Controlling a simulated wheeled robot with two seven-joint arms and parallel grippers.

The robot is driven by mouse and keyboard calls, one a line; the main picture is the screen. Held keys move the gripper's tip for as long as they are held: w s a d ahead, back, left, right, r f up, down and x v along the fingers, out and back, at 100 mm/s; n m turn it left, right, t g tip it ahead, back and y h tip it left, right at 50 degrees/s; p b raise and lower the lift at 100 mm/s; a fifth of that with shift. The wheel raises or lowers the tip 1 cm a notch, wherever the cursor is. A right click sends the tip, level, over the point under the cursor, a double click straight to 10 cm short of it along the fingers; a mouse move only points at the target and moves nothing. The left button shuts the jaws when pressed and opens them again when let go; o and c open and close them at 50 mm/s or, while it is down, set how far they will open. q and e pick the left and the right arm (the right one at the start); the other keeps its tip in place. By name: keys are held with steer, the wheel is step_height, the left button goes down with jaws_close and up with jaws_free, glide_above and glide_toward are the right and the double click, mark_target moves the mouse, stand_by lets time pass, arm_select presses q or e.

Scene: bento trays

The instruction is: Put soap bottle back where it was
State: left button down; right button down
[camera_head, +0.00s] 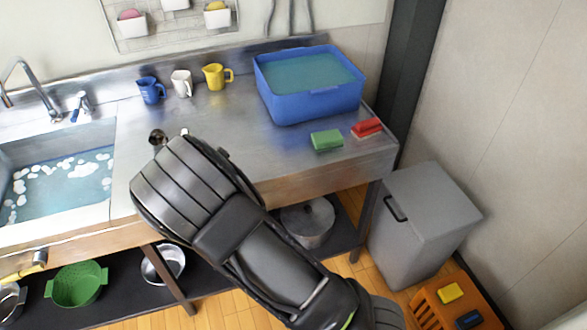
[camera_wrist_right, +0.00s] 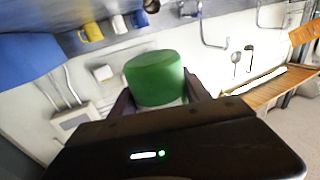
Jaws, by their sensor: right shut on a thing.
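The soap bottle (camera_wrist_right: 153,78) appears to be the green round thing between my right gripper's fingers (camera_wrist_right: 158,92) in the right wrist view. Only its green body shows, with a pale part below it near the gripper. The fingers are shut on its sides. In the head view my right arm reaches over the front of the steel counter (camera_head: 250,132), and its wrist hides the fingers and the bottle. My left gripper is in neither view.
A sink (camera_head: 60,180) with foamy water lies left. Blue (camera_head: 151,92), white (camera_head: 181,84) and yellow (camera_head: 214,77) cups stand at the back. A blue tub (camera_head: 308,100), green sponge (camera_head: 326,140) and red brush (camera_head: 367,127) sit right. Counter between cups and tub is clear.

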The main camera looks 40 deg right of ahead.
steer(key=shift+w+f, duration=0.1)
